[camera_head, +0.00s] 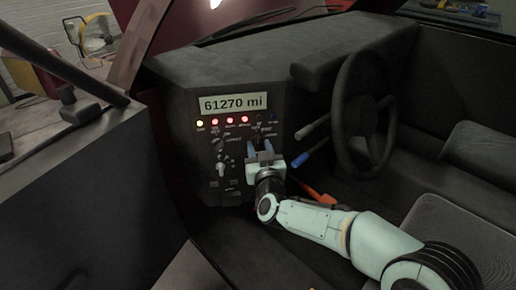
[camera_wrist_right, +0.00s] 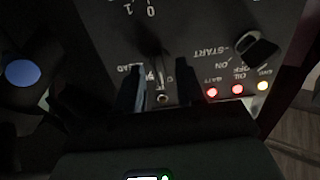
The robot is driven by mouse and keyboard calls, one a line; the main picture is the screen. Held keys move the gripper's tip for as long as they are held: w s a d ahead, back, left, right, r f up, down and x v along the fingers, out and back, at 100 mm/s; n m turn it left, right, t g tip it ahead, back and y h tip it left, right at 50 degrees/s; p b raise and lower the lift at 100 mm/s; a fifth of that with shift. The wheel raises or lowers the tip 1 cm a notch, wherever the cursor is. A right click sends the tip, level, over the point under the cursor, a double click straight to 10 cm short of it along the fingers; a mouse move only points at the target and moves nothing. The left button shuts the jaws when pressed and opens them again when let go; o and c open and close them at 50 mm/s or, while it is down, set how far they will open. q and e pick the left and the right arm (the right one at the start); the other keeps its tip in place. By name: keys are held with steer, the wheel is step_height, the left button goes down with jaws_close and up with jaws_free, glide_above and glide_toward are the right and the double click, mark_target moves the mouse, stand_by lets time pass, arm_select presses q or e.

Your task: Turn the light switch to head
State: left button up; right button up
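The dark control panel (camera_head: 228,146) is on the dashboard in the head view. My right gripper (camera_head: 260,145) is in front of its right part, with two blue fingertips pointing at the panel. The right wrist view shows the panel upside down. There, the two fingers of my right gripper (camera_wrist_right: 160,88) are apart. Between them is a dark switch (camera_wrist_right: 152,45), close to a label partly hidden by a finger and ending in "EAD". Its exact setting is too dark to read, and I cannot tell whether the fingers touch it. My left gripper is not in view.
The black ignition knob (camera_wrist_right: 258,48) with ON, OFF and START marks sits beside the fingers in the wrist view. Red and yellow lamps are lit under the display (camera_head: 233,104) reading 61270 mi. The steering wheel (camera_head: 340,112) and blue-tipped lever (camera_head: 312,156) stand right of my gripper.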

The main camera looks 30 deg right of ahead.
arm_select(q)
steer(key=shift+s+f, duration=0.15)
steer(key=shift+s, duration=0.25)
arm_select(e)
steer(key=shift+x, duration=0.8)
jaws_close()
